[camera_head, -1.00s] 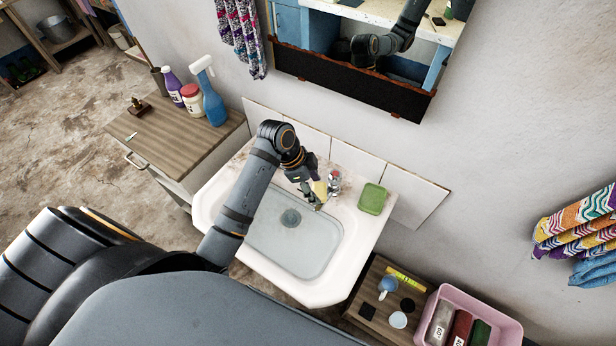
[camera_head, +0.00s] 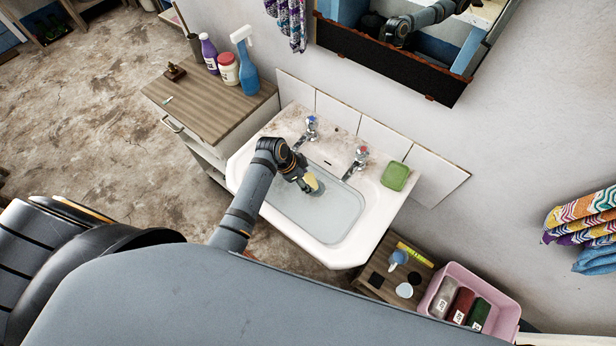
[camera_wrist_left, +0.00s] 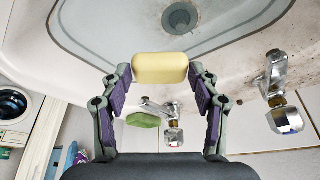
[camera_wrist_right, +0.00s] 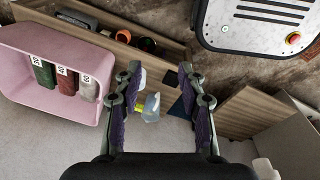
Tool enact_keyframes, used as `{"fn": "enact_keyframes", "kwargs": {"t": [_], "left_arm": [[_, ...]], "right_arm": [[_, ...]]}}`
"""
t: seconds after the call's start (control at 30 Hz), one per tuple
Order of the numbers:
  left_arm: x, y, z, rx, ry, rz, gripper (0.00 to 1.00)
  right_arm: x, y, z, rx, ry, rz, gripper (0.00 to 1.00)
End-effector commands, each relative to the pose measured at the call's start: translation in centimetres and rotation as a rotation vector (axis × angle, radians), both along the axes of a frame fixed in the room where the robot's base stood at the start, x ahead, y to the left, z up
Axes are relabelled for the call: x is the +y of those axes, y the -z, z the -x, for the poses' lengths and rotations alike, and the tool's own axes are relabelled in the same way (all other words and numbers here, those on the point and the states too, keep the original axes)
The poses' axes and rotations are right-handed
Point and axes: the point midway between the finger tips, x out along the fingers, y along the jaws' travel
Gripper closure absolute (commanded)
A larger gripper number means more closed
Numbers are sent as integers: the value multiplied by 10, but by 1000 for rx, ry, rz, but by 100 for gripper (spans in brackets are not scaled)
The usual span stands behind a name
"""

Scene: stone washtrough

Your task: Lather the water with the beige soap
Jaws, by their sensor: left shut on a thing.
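The beige soap (camera_wrist_left: 160,67) is a pale yellow bar held between the fingers of my left gripper (camera_wrist_left: 160,85) in the left wrist view. In the head view the soap (camera_head: 311,181) shows at the tip of my left gripper (camera_head: 306,183), over the water-filled basin. I cannot tell whether the soap touches the water (camera_head: 335,205), which looks clear. The white sink (camera_head: 340,257) has two taps, one with a blue mark (camera_head: 311,127) and one with a red mark (camera_head: 360,156). My right gripper (camera_wrist_right: 155,75) is open and empty in the right wrist view.
A green soap (camera_head: 395,176) lies on the sink's right rim. A pink bin (camera_head: 500,318) with bottles stands at right.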

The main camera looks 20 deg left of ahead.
Motion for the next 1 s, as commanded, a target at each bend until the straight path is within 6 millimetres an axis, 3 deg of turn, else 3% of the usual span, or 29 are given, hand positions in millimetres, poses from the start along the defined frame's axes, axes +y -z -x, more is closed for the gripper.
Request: {"fn": "enact_keyframes", "kwargs": {"t": [0.03, 0.33, 1.0], "left_arm": [[0, 12, 0, -1, 0, 1, 82], [0, 43, 0, -1, 0, 0, 82], [0, 112, 0, -2, 0, 1, 82]], "right_arm": [[2, 13, 0, 0, 1, -2, 60], [20, 50, 1, 0, 8, -24, 60], [10, 127, 0, -1, 4, -11, 60]]}}
